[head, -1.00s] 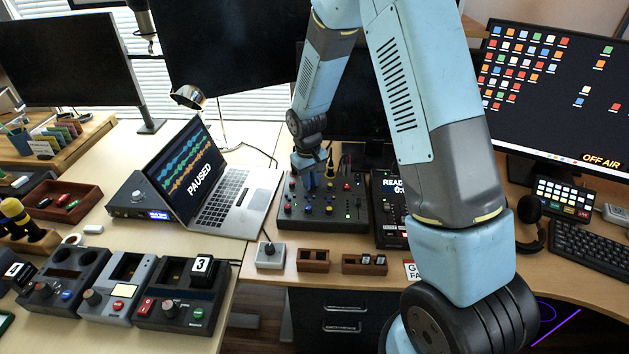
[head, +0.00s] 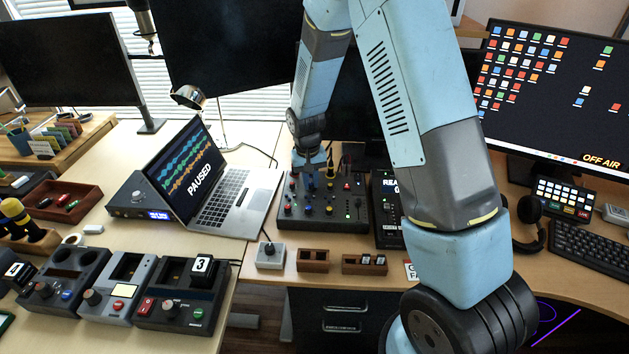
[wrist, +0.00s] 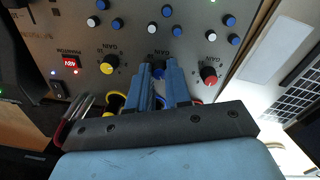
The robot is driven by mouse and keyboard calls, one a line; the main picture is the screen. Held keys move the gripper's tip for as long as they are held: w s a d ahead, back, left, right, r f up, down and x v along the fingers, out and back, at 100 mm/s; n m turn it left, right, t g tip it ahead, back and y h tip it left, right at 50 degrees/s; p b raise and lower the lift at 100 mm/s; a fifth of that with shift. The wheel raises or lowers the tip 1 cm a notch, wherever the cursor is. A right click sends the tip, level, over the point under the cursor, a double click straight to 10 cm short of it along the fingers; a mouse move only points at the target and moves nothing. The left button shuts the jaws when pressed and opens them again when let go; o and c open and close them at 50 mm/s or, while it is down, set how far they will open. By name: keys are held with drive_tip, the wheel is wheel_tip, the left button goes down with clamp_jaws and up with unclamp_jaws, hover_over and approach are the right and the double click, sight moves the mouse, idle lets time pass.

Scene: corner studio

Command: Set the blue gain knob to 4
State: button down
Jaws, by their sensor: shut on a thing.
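The mixer (head: 345,218) is the grey panel in the middle of the desk in the head view. Its panel (wrist: 72,28) fills the upper part of the wrist view. My gripper (wrist: 161,68) is shut on the blue gain knob, between a yellow gain knob (wrist: 107,68) and a red gain knob (wrist: 209,76). The fingers hide most or all of the blue knob, and I cannot read its pointer. A GAIN label shows just above the fingertips. In the head view my gripper (head: 306,172) is small, at the mixer's left part.
Cables (wrist: 78,112) stand close on the left of my gripper in the wrist view. The laptop (head: 212,190) is left of the mixer, a READY display panel (head: 388,212) right of it.

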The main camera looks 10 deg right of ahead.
drive_tip(key=shift+s+f, duration=0.15)
drive_tip(key=shift+s, duration=0.2)
drive_tip(key=c, duration=1.1)
unclamp_jaws()
drive_tip(key=shift+w, duration=0.1)
drive_tip(key=shift+o, duration=0.2)
drive_tip(key=shift+w, duration=0.1)
wheel_tip(320, 180, up, 14)
drive_tip(key=shift+a, duration=0.4)
